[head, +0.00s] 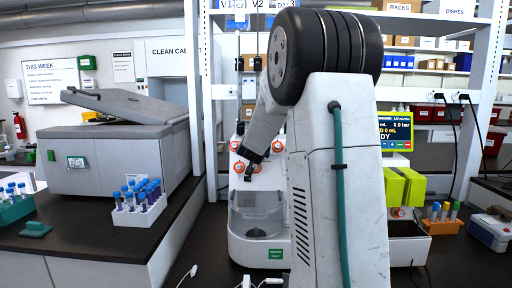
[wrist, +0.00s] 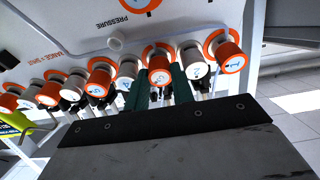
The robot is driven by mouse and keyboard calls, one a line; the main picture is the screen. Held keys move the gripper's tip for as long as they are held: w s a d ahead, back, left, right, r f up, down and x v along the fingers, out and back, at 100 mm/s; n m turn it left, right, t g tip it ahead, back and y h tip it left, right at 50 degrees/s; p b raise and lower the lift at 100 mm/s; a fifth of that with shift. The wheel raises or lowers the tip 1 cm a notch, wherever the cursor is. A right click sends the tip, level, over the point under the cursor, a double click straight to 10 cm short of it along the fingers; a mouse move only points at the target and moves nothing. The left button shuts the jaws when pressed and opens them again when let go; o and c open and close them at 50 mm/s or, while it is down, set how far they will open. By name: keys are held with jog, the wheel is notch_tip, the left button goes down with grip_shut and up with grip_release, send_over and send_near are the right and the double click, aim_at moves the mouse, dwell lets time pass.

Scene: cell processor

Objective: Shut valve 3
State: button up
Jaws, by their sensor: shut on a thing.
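The cell processor (head: 260,228) is a white machine with orange-ringed knobs on its front. In the wrist view, a row of orange and white valve knobs runs along its panel, seen upside down. My gripper (wrist: 160,82) has its dark green fingers on either side of an orange-ringed knob (wrist: 158,62) near the middle of the row and is shut on it. In the head view, my gripper (head: 249,170) is at the machine's front, partly hidden by my arm.
White knobs (wrist: 192,62) and another orange knob (wrist: 228,52) sit close beside my fingers. A centrifuge-like grey box (head: 112,160) with a raised lid and a rack of blue-capped tubes (head: 138,204) stand left. An orange tube rack (head: 442,226) stands right.

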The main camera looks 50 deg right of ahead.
jog(key=m+g, duration=0.1)
jog(key=m, duration=0.4)
jog(key=shift+h, duration=0.3)
jog(key=shift+a+m+g, duration=0.1)
jog(key=shift+m+g, duration=0.4)
jog(key=shift+m, duration=1.4)
jog(key=o, duration=1)
jog(key=v, duration=0.7)
jog(key=shift+a, duration=0.35)
jog(key=shift+s, duration=0.15)
